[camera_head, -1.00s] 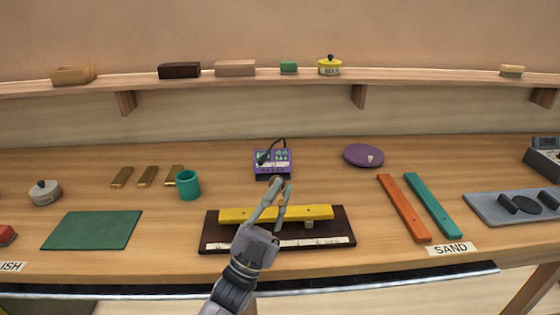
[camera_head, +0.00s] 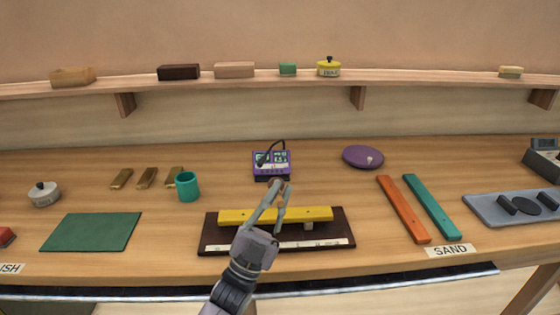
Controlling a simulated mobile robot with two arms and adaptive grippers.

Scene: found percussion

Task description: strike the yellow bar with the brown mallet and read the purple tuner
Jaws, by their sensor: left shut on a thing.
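The yellow bar (camera_head: 290,214) lies across a dark brown stand (camera_head: 340,232) with a pale strip along its front. My left gripper (camera_head: 279,186) is over the middle of the bar, its fingers closed around a small brown thing at their tips. This looks like the brown mallet (camera_head: 277,183), mostly hidden by the fingers. I cannot tell whether the mallet touches the bar. The purple tuner (camera_head: 271,166) stands just behind, with a dark cable or clip on top. Its lit green display shows characters too small to read surely. My right gripper is out of view.
A teal cup (camera_head: 188,186) and brass-coloured bars (camera_head: 147,177) stand left of the stand, with a green mat (camera_head: 92,232) further left. Orange (camera_head: 403,210) and teal bars (camera_head: 432,208) lie right. A purple disc (camera_head: 363,157) lies behind. A shelf (camera_head: 200,83) runs above.

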